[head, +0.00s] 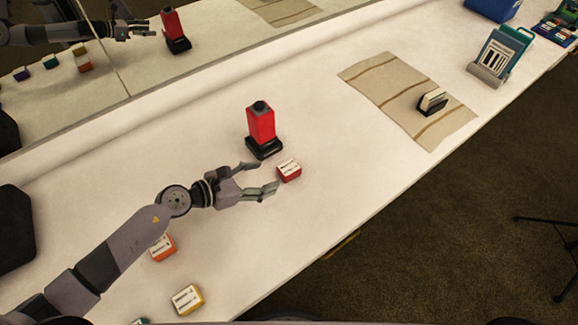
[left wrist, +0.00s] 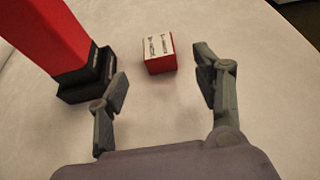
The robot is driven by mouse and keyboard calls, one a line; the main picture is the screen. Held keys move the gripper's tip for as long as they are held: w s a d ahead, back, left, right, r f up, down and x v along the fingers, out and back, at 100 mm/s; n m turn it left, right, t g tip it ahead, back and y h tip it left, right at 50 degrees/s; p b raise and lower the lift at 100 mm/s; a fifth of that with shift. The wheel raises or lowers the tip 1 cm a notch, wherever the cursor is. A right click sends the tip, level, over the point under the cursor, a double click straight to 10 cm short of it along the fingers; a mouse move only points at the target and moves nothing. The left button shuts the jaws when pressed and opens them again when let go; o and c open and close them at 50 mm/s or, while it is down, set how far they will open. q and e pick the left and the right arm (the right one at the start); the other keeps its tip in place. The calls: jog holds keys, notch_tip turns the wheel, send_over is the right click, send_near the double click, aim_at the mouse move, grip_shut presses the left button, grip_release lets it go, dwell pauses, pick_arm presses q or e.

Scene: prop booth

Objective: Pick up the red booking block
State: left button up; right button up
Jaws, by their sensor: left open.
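The red booking block (head: 289,170) is a small red cube with a white printed label on top. It sits on the white table just beyond my left fingertips. My left gripper (head: 268,177) is open and empty, low over the table, and points at the block. In the left wrist view the block (left wrist: 159,54) shows ahead of the gap between the open fingers (left wrist: 165,85), apart from both. My right gripper is not in view.
A tall red device on a black base (head: 261,128) stands close beside the left finger. Orange (head: 163,247) and yellow (head: 188,299) labelled blocks lie near my arm. A striped mat (head: 380,85) bears a small stand (head: 432,101). A mirror (head: 215,45) runs along the back.

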aim_at(283, 170)
pick_arm(q)
jog(key=x, duration=0.6)
jog(key=shift+w+d+f+p, duration=0.15)
jog(key=shift+w+d+p, duration=0.15)
jog(key=shift+p, duration=0.1)
jog(key=shift+a, duration=0.1)
jog(key=shift+c, duration=0.5)
jog(key=c, duration=1.1)
jog(key=shift+c, duration=0.2)
